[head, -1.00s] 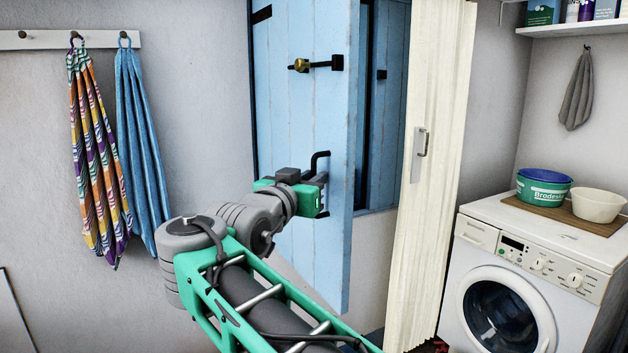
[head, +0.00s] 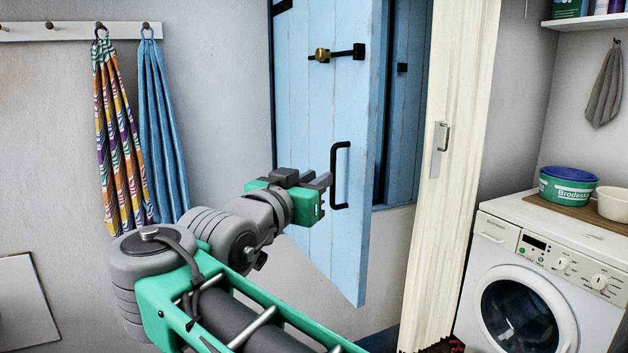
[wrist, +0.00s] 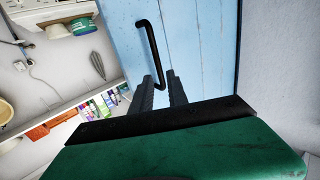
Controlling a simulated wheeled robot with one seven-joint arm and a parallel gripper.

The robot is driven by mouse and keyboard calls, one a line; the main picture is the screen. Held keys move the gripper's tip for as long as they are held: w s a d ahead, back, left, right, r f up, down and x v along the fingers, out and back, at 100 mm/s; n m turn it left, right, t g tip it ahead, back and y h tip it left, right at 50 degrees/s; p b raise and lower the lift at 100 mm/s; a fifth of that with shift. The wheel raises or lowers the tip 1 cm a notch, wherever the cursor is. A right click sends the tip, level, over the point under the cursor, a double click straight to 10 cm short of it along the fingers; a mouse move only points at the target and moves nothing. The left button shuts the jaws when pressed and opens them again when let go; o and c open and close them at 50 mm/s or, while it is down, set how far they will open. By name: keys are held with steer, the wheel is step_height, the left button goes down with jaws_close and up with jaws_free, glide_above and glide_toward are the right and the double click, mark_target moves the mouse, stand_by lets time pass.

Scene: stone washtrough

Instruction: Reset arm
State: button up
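My gripper (head: 322,190) is in front of the blue plank door (head: 300,110), just left of its black bar handle (head: 334,158) in the head view. In the wrist view the two dark fingers (wrist: 162,90) are apart, with blue door showing between them. The handle (wrist: 151,45) lies ahead of the fingertips, its lower end lined up with the gap. Nothing is held. The door stands ajar, with a dark gap along its right side.
A cream folding door (head: 455,180) stands right of the blue door. A washing machine (head: 540,265) with tubs on top is farther right. A striped towel (head: 118,140) and a blue towel (head: 160,130) hang at left.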

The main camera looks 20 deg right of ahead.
step_height(320, 180, down, 7)
steer(key=w+n+g+y+p, duration=0.2)
steer(key=n+y+p, duration=0.4)
steer(key=p, duration=0.5)
steer(key=s+a+f+n+g+y+p, duration=0.1)
steer(key=s+a+f+g+y+p, duration=0.2)
steer(key=s+f, duration=0.4)
steer(key=s+a+f+n+g+y+p, duration=0.2)
steer(key=s+f, duration=0.5)
steer(key=s, duration=0.4)
steer(key=shift+a+f+n+g+y+p, duration=0.35)
steer(key=shift+a+g+y+p, duration=0.5)
steer(key=shift+g+y+p, duration=0.3)
steer(key=shift+r, duration=0.1)
